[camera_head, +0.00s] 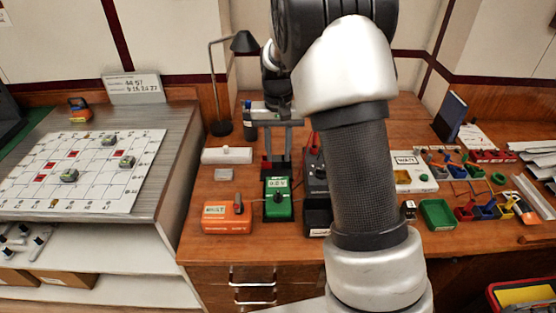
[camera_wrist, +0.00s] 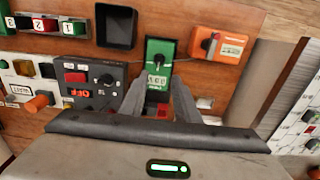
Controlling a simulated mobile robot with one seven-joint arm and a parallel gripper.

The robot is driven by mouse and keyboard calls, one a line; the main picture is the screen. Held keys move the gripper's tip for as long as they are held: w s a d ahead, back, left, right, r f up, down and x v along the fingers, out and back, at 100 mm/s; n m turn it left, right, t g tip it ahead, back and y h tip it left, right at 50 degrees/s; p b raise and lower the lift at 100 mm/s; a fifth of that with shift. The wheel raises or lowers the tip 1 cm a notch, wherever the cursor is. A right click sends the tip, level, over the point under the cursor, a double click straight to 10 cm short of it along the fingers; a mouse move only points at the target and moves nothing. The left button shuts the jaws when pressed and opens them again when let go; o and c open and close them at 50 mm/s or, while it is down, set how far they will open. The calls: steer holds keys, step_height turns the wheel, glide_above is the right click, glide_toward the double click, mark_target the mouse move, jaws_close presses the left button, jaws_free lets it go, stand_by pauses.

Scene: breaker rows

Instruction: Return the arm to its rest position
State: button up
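My arm (camera_head: 365,170) rises in front of the head camera and reaches out over the wooden desk. My gripper (camera_head: 277,150) hangs above the desk behind a green meter with a dark dial (camera_head: 278,200). In the wrist view my gripper (camera_wrist: 159,82) has its two grey fingers spread apart, with no object seen held between them. The green meter (camera_wrist: 161,50) shows beyond the fingertips, partly covered by them. I cannot tell how high the fingers are above it.
A black lamp (camera_head: 216,90) stands behind. A grey bench with a white grid board (camera_head: 85,175) is at the left.

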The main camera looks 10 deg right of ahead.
steer(key=shift+r, duration=0.2)
stand_by(0.3)
steer(key=s+r+t+p, duration=0.1)
steer(key=s+r+p, duration=0.1)
steer(key=s+r, duration=0.45)
steer(key=s+r+t+p, duration=0.1)
steer(key=s+r, duration=0.3)
steer(key=r, duration=0.6)
steer(key=s+r+n+t+p, duration=0.1)
steer(key=s+r, duration=0.2)
steer(key=s, duration=0.5)
steer(key=s+r+n+t+p, duration=0.1)
steer(key=s+r, duration=0.3)
steer(key=s, duration=0.5)
steer(key=shift+r+t+p, duration=0.15)
steer(key=shift+t+p, duration=0.55)
steer(key=shift+t, duration=0.1)
